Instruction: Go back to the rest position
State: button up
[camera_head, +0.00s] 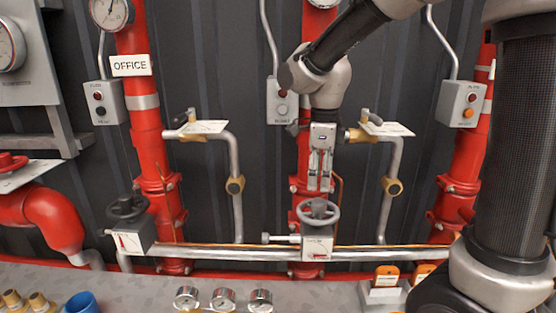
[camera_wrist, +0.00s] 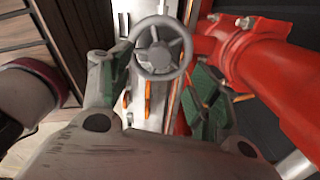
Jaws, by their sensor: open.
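My gripper (camera_head: 319,184) hangs pointing down in front of the middle red pipe in the head view. Just below its fingertips is a grey handwheel (camera_head: 319,211) on a white valve box (camera_head: 317,243). In the wrist view my gripper (camera_wrist: 163,78) has its two fingers spread wide, with nothing held between them. The same kind of grey spoked handwheel (camera_wrist: 163,48) shows beyond the fingers there, apart from them as far as I can tell.
Red pipes (camera_wrist: 262,62) stand close by on the right of the wrist view. Side valves (camera_head: 202,128) and a second handwheel box (camera_head: 130,238) flank the middle pipe. Push-button boxes (camera_head: 462,103) hang on the dark wall. Gauges (camera_head: 223,299) lie on the grey counter (camera_head: 130,286) in front.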

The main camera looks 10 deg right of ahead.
jog(key=n, duration=0.5)
jog(key=s+n, duration=0.1)
jog(key=n, duration=0.1)
jog(key=f+n, duration=0.1)
jog(key=n, duration=0.1)
jog(key=shift+s+d+n, duration=0.3)
jog(key=shift+s+d, duration=0.1)
jog(key=s+d+r+n+t, duration=0.2)
jog(key=s+d+r+n, duration=0.1)
jog(key=s+d+n, duration=0.3)
jog(key=s+d+r+n+t, duration=0.2)
jog(key=s+d+r+n, duration=0.2)
jog(key=s+d+n, duration=0.3)
jog(key=s+d, duration=0.1)
jog(key=s, duration=0.2)
jog(key=shift+s, duration=0.15)
